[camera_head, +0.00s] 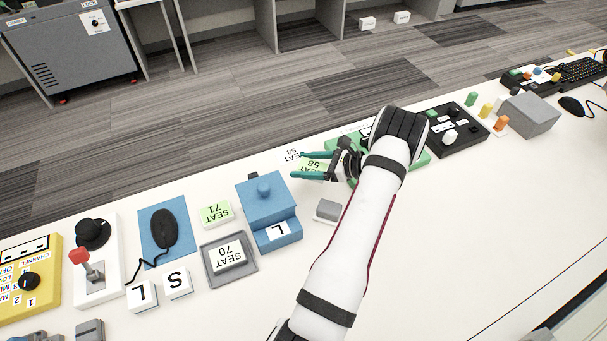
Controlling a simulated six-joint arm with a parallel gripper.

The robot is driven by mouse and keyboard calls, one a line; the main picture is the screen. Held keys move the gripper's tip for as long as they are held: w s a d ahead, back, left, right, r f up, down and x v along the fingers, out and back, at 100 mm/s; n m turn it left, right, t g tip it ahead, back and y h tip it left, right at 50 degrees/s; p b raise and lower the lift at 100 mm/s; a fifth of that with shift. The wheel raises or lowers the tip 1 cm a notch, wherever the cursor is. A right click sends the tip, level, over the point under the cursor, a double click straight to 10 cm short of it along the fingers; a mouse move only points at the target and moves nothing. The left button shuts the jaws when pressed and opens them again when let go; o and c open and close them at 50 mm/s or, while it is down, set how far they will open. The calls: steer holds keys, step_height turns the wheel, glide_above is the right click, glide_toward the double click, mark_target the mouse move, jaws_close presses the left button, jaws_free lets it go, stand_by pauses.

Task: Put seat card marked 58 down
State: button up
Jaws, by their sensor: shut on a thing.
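The light green seat card marked 58 (313,165) is at the far side of the white table, between the teal fingers of my gripper (312,165). My gripper is shut on it, and the fingers point left. A white patch printed with SEAT 58 (291,154) shows just beyond the fingertips, partly hidden by them. I cannot tell whether the card touches the table or hangs a little above it.
A blue box marked L (268,203) stands left of my gripper. A green card marked 71 (215,213) and a grey tray (210,261) holding a card marked 70 (228,256) lie further left. A green panel (335,146) and black control box (455,131) are right.

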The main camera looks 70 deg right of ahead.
steer(key=shift+w+d+f, duration=0.1)
steer(key=shift+w+f, duration=0.15)
steer(key=shift+f, duration=0.9)
steer(key=shift+w+f, duration=0.2)
steer(key=shift+f, duration=0.9)
steer(key=o, duration=1.3)
steer(key=shift+f, duration=0.1)
steer(key=shift+o, duration=0.2)
steer(key=shift+s+r, duration=0.3)
steer(key=v, duration=1.1)
steer(key=shift+s+r, duration=0.1)
steer(key=shift+s, duration=0.1)
